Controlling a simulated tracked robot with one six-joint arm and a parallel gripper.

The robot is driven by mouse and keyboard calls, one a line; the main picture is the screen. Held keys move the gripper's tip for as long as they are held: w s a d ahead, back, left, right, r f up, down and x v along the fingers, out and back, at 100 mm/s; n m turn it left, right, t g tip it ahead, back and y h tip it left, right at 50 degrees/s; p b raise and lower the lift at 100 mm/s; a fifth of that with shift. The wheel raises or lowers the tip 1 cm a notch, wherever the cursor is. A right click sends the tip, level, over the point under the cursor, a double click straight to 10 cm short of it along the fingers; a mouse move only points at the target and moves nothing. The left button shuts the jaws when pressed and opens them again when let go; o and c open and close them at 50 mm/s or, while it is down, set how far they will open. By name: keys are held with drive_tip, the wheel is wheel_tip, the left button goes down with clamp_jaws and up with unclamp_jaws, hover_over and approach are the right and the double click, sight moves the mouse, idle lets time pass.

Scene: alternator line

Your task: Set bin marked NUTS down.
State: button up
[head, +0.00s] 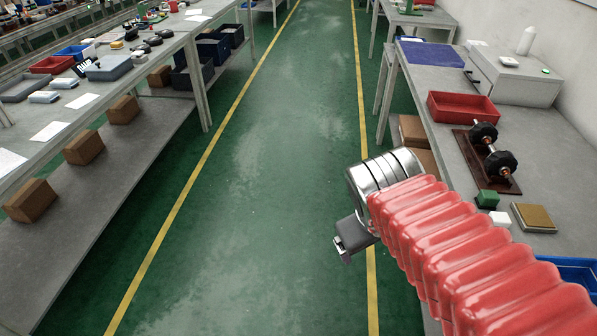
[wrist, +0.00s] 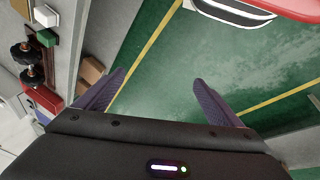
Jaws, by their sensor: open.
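No marking NUTS is legible on any bin in view, so I cannot tell which bin it is. My gripper (head: 343,254) hangs over the green floor beside the right bench in the head view, mostly hidden behind my arm. In the wrist view, my gripper (wrist: 160,76) is open, with two dark purple fingers apart and only floor between them. A red bin (head: 462,108) sits on the right bench, and it shows at the left of the wrist view (wrist: 42,98). A blue bin (head: 575,264) is cut off at the right edge of the head view.
The right bench (head: 420,78) also carries a dark fixture with two black-knobbed parts (head: 487,150), a green block (head: 487,199), a white block (head: 500,218) and a tan-topped block (head: 534,217). The left bench (head: 75,125) holds trays and parts. The aisle (head: 275,150) between is clear.

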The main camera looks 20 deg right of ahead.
drive_tip(key=a+r+m+t+y, duration=0.1)
drive_tip(key=a+r+t+y, duration=0.1)
drive_tip(key=a, duration=0.7)
drive_tip(key=shift+w+a+r+y, duration=0.25)
drive_tip(key=shift+w+r+y, duration=0.25)
drive_tip(key=shift+r, duration=0.45)
drive_tip(key=shift+s, duration=0.15)
drive_tip(key=shift+c, duration=0.3)
